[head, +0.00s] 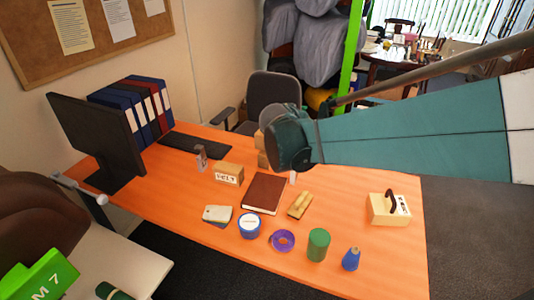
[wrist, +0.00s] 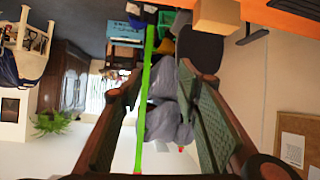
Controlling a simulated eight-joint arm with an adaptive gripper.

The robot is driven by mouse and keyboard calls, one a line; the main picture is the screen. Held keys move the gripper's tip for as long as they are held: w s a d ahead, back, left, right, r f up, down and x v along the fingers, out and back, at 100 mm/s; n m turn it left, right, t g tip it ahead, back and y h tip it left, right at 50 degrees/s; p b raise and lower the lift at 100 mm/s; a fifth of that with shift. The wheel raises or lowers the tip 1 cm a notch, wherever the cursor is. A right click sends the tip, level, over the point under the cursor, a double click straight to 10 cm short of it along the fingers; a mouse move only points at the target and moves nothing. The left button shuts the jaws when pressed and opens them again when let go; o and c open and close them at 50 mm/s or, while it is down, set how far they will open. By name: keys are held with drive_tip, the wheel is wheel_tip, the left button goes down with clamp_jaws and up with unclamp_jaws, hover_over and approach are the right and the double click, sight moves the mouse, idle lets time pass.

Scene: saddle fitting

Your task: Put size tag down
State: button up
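A bright green block-shaped tag marked "M 7" (head: 40,276) is at the lower left of the head view, cut by the frame edge. It looks like the size tag; it is beside a pale surface (head: 125,252) and below a brown rounded saddle-like form (head: 40,215). What it rests on is unclear. My gripper (head: 287,143) is above the back of the orange desk, far from the tag, with its fingers mostly hidden in the head view. In the wrist view my gripper (wrist: 160,72) has its two fingers wide apart with nothing between them.
The orange desk (head: 350,190) carries a monitor (head: 95,135), binders (head: 135,108), a brown book (head: 265,193), a green cylinder (head: 318,245), a purple ring (head: 283,241), a blue tin (head: 249,226) and a wooden box with a handle (head: 388,209). A green post (head: 350,60) stands behind.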

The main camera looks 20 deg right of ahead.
drive_tip(key=w+d+f+m+h, duration=0.25)
drive_tip(key=w+d, duration=0.25)
drive_tip(key=w, duration=0.3)
drive_tip(key=shift+n+t+y, duration=0.25)
drive_tip(key=shift+n+t, duration=0.1)
drive_tip(key=shift+t, duration=0.05)
drive_tip(key=f, duration=2.2)
drive_tip(key=shift+s+a, duration=0.15)
drive_tip(key=shift+s, duration=0.1)
drive_tip(key=shift+x, duration=1.3)
drive_tip(key=shift+f+b, duration=0.1)
drive_tip(key=shift+b, duration=0.2)
drive_tip(key=b+x, duration=0.1)
drive_tip(key=x, duration=0.4)
